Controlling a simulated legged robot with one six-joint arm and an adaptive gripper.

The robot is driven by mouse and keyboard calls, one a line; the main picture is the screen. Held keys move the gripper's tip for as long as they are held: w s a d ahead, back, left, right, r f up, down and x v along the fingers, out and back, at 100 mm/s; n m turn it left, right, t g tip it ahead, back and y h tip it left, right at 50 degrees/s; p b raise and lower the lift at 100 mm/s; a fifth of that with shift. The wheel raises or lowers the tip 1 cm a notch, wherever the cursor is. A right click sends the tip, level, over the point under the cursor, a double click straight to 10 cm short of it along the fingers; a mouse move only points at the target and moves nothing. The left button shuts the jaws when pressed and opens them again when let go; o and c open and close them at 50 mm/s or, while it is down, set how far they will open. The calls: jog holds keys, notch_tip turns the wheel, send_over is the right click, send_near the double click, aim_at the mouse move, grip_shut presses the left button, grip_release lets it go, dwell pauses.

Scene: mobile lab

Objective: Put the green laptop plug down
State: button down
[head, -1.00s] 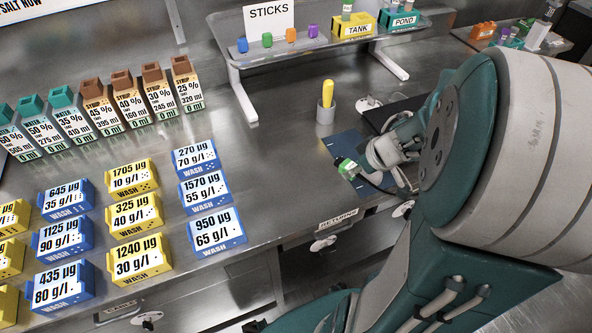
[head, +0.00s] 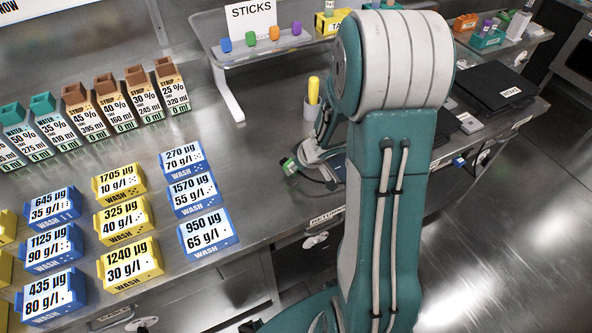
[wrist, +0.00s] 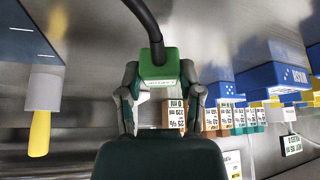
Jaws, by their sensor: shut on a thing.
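The green laptop plug (head: 289,166) shows at the left end of my gripper (head: 303,163), over or on the bare steel bench. In the wrist view the plug (wrist: 158,68) sits between the two fingers of my gripper (wrist: 160,90), which is shut on it. A dark cable runs from the plug up out of the wrist view. In the head view I cannot tell whether the plug touches the bench. My arm hides part of the bench behind the gripper.
Blue and yellow wash boxes (head: 207,230) stand left of the plug. A grey cup with a yellow stick (head: 312,100) stands behind it. A raised shelf (head: 262,50) is at the back. A dark laptop (head: 497,88) lies to the right. Bare bench lies between boxes and plug.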

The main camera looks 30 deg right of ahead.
aim_at(298, 171)
jog(key=shift+a+f, duration=0.2)
jog(key=shift+f, duration=0.75)
jog(key=shift+d+f, duration=0.15)
jog(key=shift+f, duration=0.45)
jog(key=shift+c, duration=1.3)
grip_release()
